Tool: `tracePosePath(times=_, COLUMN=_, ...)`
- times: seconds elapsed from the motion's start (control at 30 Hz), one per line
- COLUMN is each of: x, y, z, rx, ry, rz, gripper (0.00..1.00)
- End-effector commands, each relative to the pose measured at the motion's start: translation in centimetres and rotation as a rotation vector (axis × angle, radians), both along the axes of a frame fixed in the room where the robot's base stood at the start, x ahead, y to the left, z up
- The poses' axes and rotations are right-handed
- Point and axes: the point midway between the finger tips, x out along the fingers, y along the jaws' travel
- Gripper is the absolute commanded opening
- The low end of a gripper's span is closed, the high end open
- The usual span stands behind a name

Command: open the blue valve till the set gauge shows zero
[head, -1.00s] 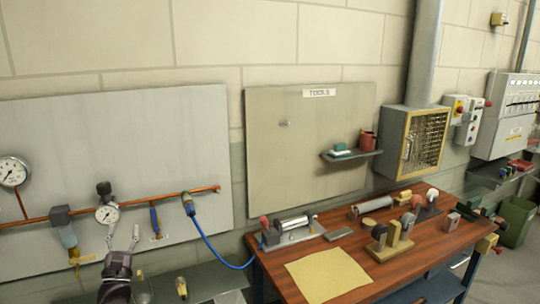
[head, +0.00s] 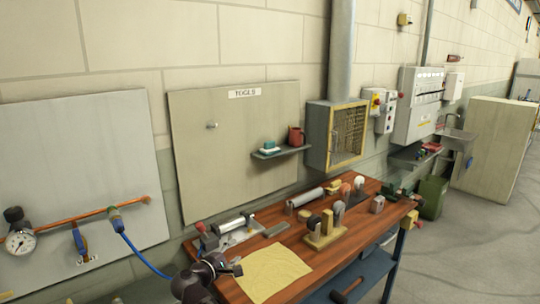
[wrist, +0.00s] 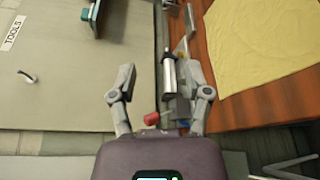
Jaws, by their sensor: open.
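The blue valve (head: 78,241) is a small blue lever hanging from the copper pipe (head: 90,216) on the grey wall panel, at the left of the head view. A small label sits below it. A round white gauge (head: 20,243) with a black knob above it is to its left; its reading is too small to tell. My gripper (head: 232,266) is in front of the bench's left end, well right of the valve. In the wrist view my gripper (wrist: 160,80) has its fingers spread, with nothing held. The valve is not in the wrist view.
The wooden bench (head: 335,250) carries a yellow cloth (head: 272,272), a metal cylinder fixture (head: 235,230) and several blocks. A tool board (head: 230,150) with a small shelf (head: 282,152) hangs behind.

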Motion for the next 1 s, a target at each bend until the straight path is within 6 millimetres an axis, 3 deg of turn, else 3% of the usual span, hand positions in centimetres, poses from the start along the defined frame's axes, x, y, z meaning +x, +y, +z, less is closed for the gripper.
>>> tracePosePath(times=0.03, x=0.0, y=-2.3, z=-0.8, rx=0.049, ry=0.025, rz=-0.044, gripper=0.63)
tracePosePath(times=0.1, x=0.0, y=-4.9, z=-2.1, rx=0.122, ry=0.06, rz=-0.1, gripper=0.63)
tracePosePath(times=0.5, x=-2.6, y=-17.0, z=-8.7, rx=0.537, ry=0.231, rz=-0.433, gripper=0.63)
tracePosePath(times=0.8, x=-6.5, y=-23.1, z=-12.5, rx=0.851, ry=0.335, rz=-0.687, gripper=0.63)
tracePosePath(times=1.0, x=-9.4, y=-25.8, z=-14.3, rx=1.062, ry=0.397, rz=-0.852, gripper=0.63)
